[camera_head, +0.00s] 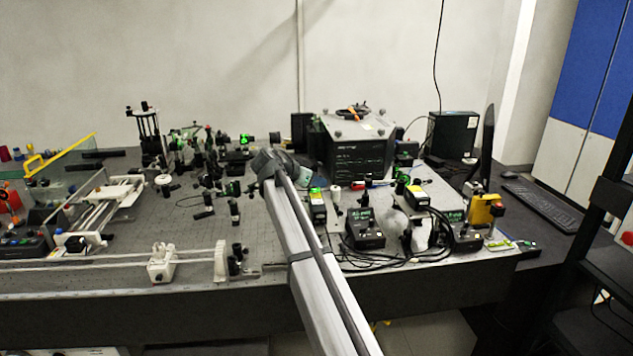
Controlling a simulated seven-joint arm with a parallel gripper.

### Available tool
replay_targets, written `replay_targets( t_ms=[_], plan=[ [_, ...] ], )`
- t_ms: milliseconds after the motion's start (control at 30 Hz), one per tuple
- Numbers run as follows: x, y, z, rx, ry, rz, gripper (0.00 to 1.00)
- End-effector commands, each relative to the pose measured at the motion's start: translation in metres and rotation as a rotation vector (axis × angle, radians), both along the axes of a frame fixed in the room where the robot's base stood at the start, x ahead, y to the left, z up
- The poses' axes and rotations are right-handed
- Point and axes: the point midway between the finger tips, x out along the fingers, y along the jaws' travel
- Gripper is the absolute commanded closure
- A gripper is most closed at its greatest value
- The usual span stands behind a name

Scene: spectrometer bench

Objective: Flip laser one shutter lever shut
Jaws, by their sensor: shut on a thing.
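My arm reaches up from the bottom middle, and its grey wrist ends over the middle of the bench. My gripper (301,186) is partly visible just beyond the wrist, close to a black laser box with a yellow label (318,207). My arm hides its fingertips and what they hold. I cannot read which box is laser one, and no shutter lever can be made out at this size.
Two control boxes with green displays, one in the middle (364,232) and one at the right (458,232), stand among loose black cables. A large black instrument (355,160) stands behind. Optics mounts crowd the back left. A rail with a white carriage (162,262) runs along the front left.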

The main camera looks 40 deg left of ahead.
Motion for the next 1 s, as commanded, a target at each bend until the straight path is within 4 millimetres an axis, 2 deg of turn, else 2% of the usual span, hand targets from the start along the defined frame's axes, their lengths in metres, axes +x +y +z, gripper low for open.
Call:
replay_targets(
  t_ms=[100, 133, 367, 733, 867, 1000],
  plan=[
    [0.0, 0.0, 0.0, 0.0, -0.001, 0.001, 1.0],
    [0.0, 0.0, 0.0, 0.0, -0.001, 0.001, 0.81],
    [0.0, 0.0, 0.0, 0.001, 0.0, 0.001, 0.59],
    [-0.006, 0.002, 0.004, 0.002, 0.001, 0.001, 0.59],
    [-0.021, 0.005, 0.013, 0.002, 0.0, 0.003, 0.59],
    [-0.043, 0.009, 0.027, 0.002, 0.0, 0.003, 0.59]
  ],
)
